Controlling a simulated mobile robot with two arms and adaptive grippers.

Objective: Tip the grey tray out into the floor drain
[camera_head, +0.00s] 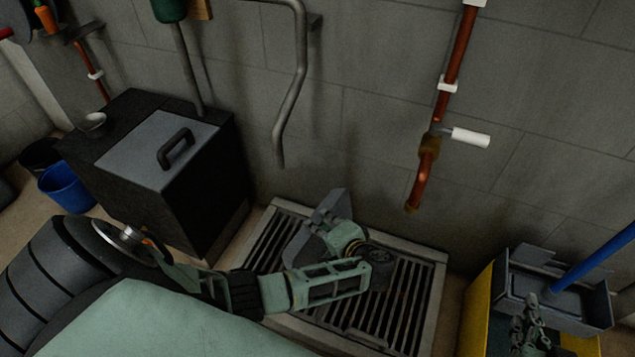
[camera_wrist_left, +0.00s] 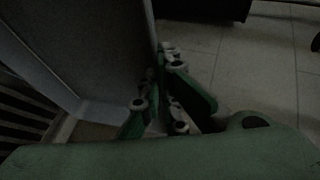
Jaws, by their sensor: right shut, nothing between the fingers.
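The grey tray (camera_head: 304,243) is tilted steeply over the floor drain (camera_head: 437,275), a slotted grate in a pale frame against the wall. My left gripper (camera_head: 328,232) is at the tray's edge, its fingers mostly hidden in the head view. In the left wrist view, the left gripper (camera_wrist_left: 163,92) is shut on the rim of the tray (camera_wrist_left: 85,45), whose broad face stands nearly upright. I cannot see whether anything is in the tray. My right gripper (camera_head: 530,318) is shut and empty in front of the mop bucket at lower right.
A black box with a grey handled lid (camera_head: 150,150) stands left of the drain, beside a blue bucket (camera_head: 66,188). A yellow and grey mop bucket (camera_head: 478,310) with a blue pole (camera_head: 597,258) stands at right. A copper pipe (camera_head: 428,165) with a white-handled valve hangs above the drain.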

